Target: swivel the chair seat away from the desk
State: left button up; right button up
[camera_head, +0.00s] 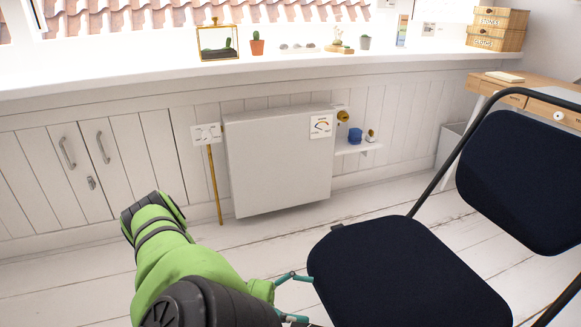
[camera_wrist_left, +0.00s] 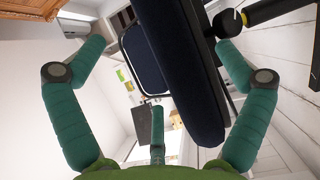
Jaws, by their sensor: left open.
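The chair has a dark navy seat (camera_head: 405,275) and a dark navy backrest (camera_head: 522,180) on a black tube frame. The backrest stands at the right, near the desk (camera_head: 495,84). My left gripper (camera_head: 298,297) is at the seat's left edge, its teal fingers apart. In the left wrist view, the fingers of the gripper (camera_wrist_left: 160,48) are spread wide, with the seat pad (camera_wrist_left: 183,75) seen edge-on between them. The pad lies close to the right-hand finger; I cannot tell whether they touch. The chair's base is hidden in the head view. My right gripper is not in view.
A white panel heater (camera_head: 275,160) and white cupboards (camera_head: 75,170) line the wall. A windowsill (camera_head: 150,79) holds small plants and wooden boxes (camera_head: 497,28). A white bin (camera_head: 452,143) stands by the desk. The plank floor (camera_head: 270,245) between chair and wall is clear.

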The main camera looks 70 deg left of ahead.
pick_arm(q)
jog(key=shift+v, duration=1.9)
